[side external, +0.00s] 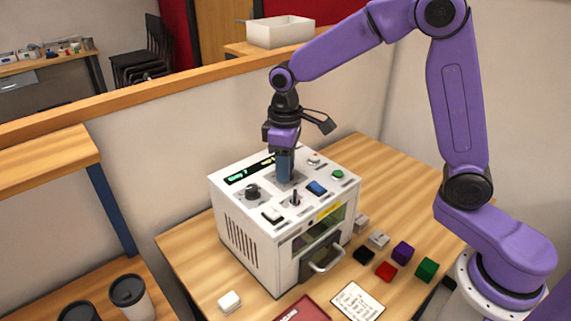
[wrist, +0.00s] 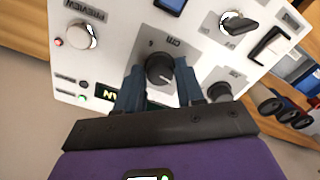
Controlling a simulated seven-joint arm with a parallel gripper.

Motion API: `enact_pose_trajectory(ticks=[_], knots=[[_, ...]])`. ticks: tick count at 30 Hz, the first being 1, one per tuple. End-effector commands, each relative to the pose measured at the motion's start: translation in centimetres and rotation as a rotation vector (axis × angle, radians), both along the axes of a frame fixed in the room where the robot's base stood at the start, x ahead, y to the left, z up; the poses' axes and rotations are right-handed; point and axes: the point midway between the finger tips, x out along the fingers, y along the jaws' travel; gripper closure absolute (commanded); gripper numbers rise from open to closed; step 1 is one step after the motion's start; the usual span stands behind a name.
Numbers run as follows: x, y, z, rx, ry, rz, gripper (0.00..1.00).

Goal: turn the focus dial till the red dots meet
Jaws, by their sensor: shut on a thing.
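The focus dial (wrist: 160,70) is a dark round knob on a grey plate marked "cm" on top of the white laser marker (side external: 250,225). My gripper (side external: 285,178) points straight down onto the panel, and it hides the dial in the side view. In the wrist view my gripper (wrist: 160,78) has its two blue fingers on either side of the dial, shut on it. A display (side external: 249,170) with green text lies beside it. The front window (side external: 320,230) is dark greenish, and I cannot make out red dots in it.
Close around the dial are a black knob (side external: 252,192), a toggle lever (side external: 295,199), a blue switch (side external: 317,188), a white rocker (side external: 272,215) and a green button (side external: 338,174). Coloured blocks (side external: 403,252) and a card (side external: 358,301) lie in front on the table.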

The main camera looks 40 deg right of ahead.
Motion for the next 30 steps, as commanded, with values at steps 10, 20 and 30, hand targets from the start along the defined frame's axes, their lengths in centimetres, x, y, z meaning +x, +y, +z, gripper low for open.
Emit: enact_pose_trajectory(ticks=[10, 20, 30], knots=[[0.01, 0.04, 0.05, 0.001, -0.002, -0.293, 0.93], [0.04, 0.05, 0.08, 0.002, -0.003, -0.515, 0.93], [0.06, 0.02, 0.08, 0.002, -0.003, -0.615, 0.93]])
